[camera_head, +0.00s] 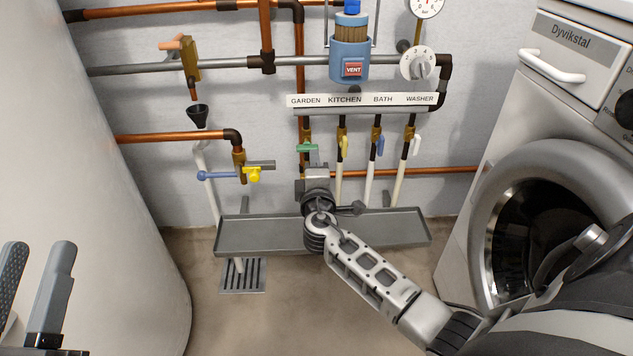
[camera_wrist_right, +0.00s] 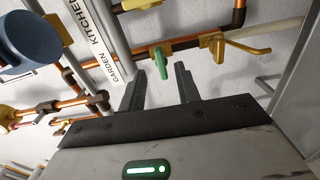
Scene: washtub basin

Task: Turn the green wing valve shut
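The green wing valve (camera_head: 307,147) sits on the copper pipe under the GARDEN label. Its handle lies crosswise to that pipe in the head view. My right gripper (camera_head: 316,171) is just below it, pointing up at it. In the right wrist view the green handle (camera_wrist_right: 160,54) shows just beyond and between the fingertips of my right gripper (camera_wrist_right: 159,80). The two fingers are apart with nothing between them. I cannot tell whether either touches the handle. My left gripper (camera_head: 40,250) is open and empty at the lower left, far from the valves.
A yellow valve (camera_head: 254,174) and blue lever (camera_head: 215,175) are at lower left. A grey trough (camera_head: 268,233) lies below. A washing machine (camera_head: 506,150) stands right.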

